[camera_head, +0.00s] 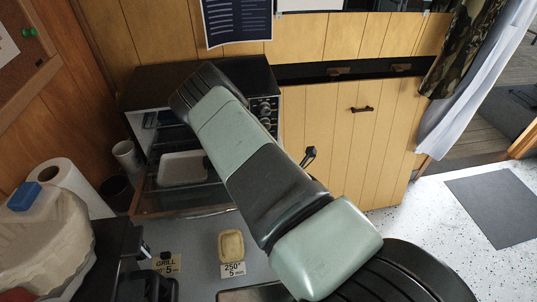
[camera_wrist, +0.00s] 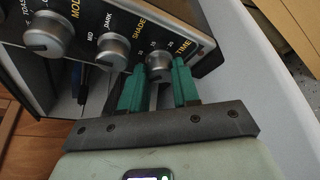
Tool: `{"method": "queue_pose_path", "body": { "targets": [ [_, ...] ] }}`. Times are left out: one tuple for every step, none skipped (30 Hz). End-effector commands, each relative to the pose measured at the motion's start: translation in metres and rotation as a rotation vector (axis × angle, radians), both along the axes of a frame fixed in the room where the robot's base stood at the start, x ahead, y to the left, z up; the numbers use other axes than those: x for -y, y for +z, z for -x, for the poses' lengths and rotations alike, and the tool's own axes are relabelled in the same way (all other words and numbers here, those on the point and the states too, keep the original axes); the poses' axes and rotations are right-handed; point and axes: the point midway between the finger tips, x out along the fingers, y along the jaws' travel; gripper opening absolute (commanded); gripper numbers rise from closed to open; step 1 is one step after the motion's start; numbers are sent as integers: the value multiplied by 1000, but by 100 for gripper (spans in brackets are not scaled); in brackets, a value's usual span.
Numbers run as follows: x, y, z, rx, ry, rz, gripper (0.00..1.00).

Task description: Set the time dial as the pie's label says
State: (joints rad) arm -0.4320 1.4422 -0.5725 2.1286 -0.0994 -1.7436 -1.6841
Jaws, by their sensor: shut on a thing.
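The pie (camera_head: 231,244), small and pale yellow, sits on the grey counter in the head view. Its label (camera_head: 233,269) lies in front of it and reads "250°" and "5 min". The black toaster oven (camera_head: 150,88) stands at the back, partly hidden by my arm. In the wrist view, the time dial (camera_wrist: 158,68) is a silver-grey knob beside the word TIME. My gripper (camera_wrist: 158,82) has green fingers on either side of this dial and is shut on it. The dial's exact setting is hard to read. In the head view my gripper is hidden.
The shade dial (camera_wrist: 113,52) and mode dial (camera_wrist: 47,35) are left of the time dial. The oven is open, with a white tray (camera_head: 182,168) in it. A "GRILL" label (camera_head: 166,263) lies left of the pie. A paper roll (camera_head: 70,185) stands left.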

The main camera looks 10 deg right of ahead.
Motion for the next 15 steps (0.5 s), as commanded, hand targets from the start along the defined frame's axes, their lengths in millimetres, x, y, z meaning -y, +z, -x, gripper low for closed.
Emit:
{"method": "queue_pose_path", "body": {
  "targets": [
    [1, -1, 0, -1, -2, -28, 0],
    [1, -1, 0, 0, -1, -46, 0],
    [1, -1, 0, 0, -1, -66, 0],
    [1, -1, 0, 0, -1, -81, 0],
    [1, -1, 0, 0, -1, -94, 0],
    [1, -1, 0, 0, -1, -109, 0],
    [1, -1, 0, 0, 0, -120, 0],
    [1, -1, 0, 0, 0, -130, 0],
    [1, -1, 0, 0, 0, -142, 0],
    [1, -1, 0, -1, 0, -148, 0],
    [1, -1, 0, -1, 0, -153, 0],
    [1, -1, 0, 0, 0, -160, 0],
    [1, -1, 0, -1, -1, -164, 0],
    [1, -1, 0, -1, -1, -167, 0],
    [1, -1, 0, -1, 0, -172, 0]
  ]
}}
